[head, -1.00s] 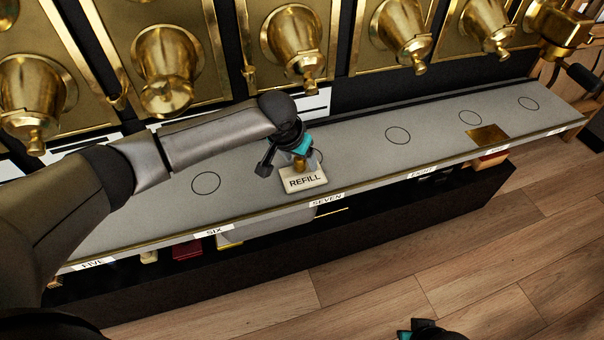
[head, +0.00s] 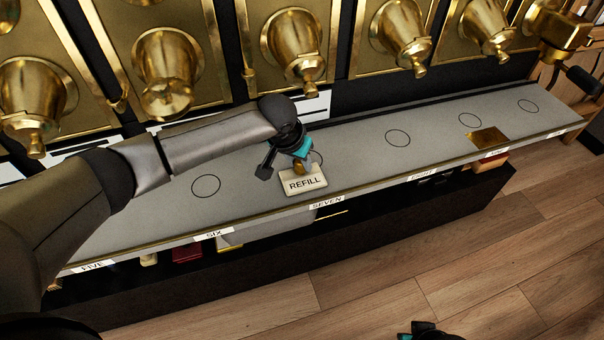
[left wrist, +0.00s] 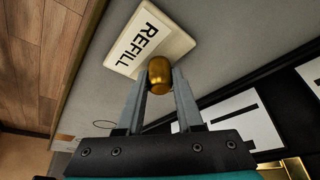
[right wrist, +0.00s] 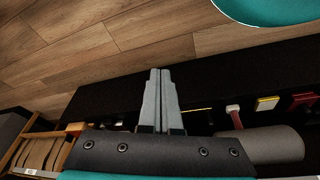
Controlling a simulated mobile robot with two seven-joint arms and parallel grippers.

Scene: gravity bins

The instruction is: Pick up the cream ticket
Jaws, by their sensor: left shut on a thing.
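The cream ticket (head: 303,183) is a small block lettered REFILL with a round brass knob. It is at the grey shelf near the SEVEN label; I cannot tell whether it touches the shelf. My left gripper (head: 300,163) is above it, fingers shut on the brass knob. In the left wrist view the knob (left wrist: 159,75) is between the two fingertips, with the ticket (left wrist: 165,40) beyond it. My right gripper (right wrist: 158,90) is empty with its fingers together, low in front of the shelf; only its tip shows at the bottom of the head view.
The grey shelf (head: 370,160) has printed circles and a brass plate (head: 488,137) at right. Brass dispensers (head: 295,45) line the wall behind. Coloured items, one red (head: 187,253), sit below the shelf. The wooden floor (head: 420,260) in front is clear.

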